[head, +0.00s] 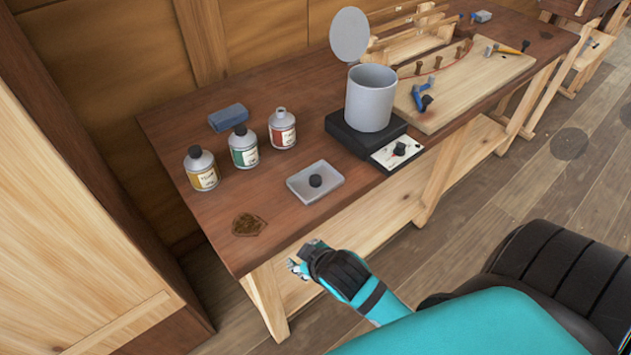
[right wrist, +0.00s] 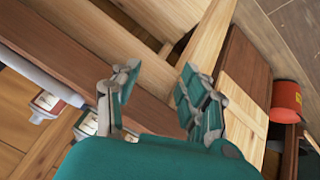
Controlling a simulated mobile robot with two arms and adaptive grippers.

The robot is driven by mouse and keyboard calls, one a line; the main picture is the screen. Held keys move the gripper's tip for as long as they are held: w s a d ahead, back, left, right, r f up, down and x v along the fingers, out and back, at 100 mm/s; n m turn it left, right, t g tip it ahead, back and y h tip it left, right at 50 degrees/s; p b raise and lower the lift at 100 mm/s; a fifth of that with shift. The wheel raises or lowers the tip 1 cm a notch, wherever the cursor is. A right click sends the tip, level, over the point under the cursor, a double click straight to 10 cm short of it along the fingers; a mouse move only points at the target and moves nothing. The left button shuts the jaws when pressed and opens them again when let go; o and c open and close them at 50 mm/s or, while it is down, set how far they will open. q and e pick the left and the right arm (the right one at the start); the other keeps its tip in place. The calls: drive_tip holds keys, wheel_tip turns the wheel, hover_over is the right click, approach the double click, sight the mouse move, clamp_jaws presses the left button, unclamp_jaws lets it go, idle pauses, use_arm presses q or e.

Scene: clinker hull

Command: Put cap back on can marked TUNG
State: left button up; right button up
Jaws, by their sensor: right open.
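Three grey cans stand in a row on the bench (head: 165,130). The can with the red label (head: 283,130) has no cap on its neck. The green-label can (head: 244,148) and the yellow-label can (head: 201,170) wear black caps. Their lettering is too small to read. A loose black cap (head: 316,181) sits on a shallow grey tray (head: 330,192) in front of the cans. My right gripper (head: 300,264) is off the bench's front edge, lower than the tray and apart from it. In the right wrist view it (right wrist: 155,92) is open and empty. My left gripper is out of view.
A grey pot (head: 370,100) on a black heater (head: 345,135) stands right of the tray, with a round lid (head: 350,34) raised above it. A blue-grey folded cloth (head: 228,117) lies behind the cans. A dark stain (head: 249,224) marks the clear left front of the bench.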

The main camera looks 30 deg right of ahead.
drive_tip(key=shift+t, duration=0.7)
drive_tip(key=r, duration=0.7)
drive_tip(key=shift+w, duration=0.35)
drive_tip(key=w+a+r+n+t+y, duration=0.2)
drive_tip(key=w+a+r+n+t, duration=0.25)
drive_tip(key=w+r+n, duration=0.35)
drive_tip(key=w+a+r+n+t+y, duration=0.3)
drive_tip(key=w+r+t, duration=0.2)
drive_tip(key=r, duration=0.6)
drive_tip(key=a+r+n+y, duration=0.75)
drive_tip(key=n+y, duration=0.25)
drive_tip(key=n, duration=0.3)
drive_tip(key=s+a+n+g+y, duration=0.3)
drive_tip(key=a+n+g+y, duration=0.25)
drive_tip(key=n+g, duration=0.95)
drive_tip(key=w+d+f+n+g+h, duration=0.2)
drive_tip(key=d+f+n+g+h, duration=0.1)
drive_tip(key=d+f+n+h, duration=0.8)
drive_tip(key=d+r+n+h, duration=0.1)
drive_tip(key=d+h, duration=0.8)
drive_tip(key=d, duration=1.3)
drive_tip(key=shift+w+r+n+g, duration=0.4)
drive_tip(key=shift+w+r+g, duration=0.05)
drive_tip(key=shift+r, duration=0.15)
